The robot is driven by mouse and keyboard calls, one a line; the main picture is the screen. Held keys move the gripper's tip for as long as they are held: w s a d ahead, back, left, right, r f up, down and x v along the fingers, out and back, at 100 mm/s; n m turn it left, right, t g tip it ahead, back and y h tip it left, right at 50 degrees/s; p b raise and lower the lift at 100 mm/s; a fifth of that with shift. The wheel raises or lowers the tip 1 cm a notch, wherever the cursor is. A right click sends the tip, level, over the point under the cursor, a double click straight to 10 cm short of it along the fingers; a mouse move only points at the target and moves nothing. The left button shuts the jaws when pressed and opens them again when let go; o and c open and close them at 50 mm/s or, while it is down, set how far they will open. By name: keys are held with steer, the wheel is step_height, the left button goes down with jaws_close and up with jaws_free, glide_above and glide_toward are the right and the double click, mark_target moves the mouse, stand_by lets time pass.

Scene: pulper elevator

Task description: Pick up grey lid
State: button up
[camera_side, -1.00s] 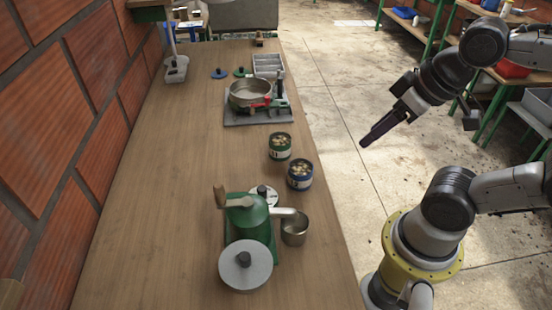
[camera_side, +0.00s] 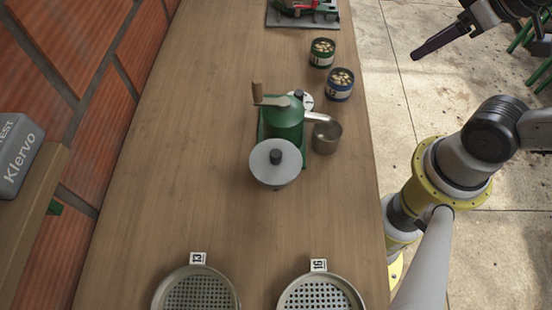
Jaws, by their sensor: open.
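A round grey lid (camera_side: 264,168) with a dark knob sits at the front of the green hand-cranked machine (camera_side: 284,121), near the middle of the table. It looks flat and unobstructed from above; I cannot tell exactly what it rests on. A smaller pale disc with a dark knob (camera_side: 306,101) lies partly hidden behind the machine. My gripper (camera_side: 415,57) is at the upper right, beyond the table's right edge, well apart from the grey lid. Its fingers look dark and narrow from this side, and nothing shows between them.
A metal cup (camera_side: 326,137) stands under the machine's spout. Two perforated trays (camera_side: 195,292) (camera_side: 320,293) lie at the front. A brick wall (camera_side: 75,130) bounds the left. The table's left half is clear.

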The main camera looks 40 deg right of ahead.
stand_by(0.4)
steer(key=shift+o, duration=1)
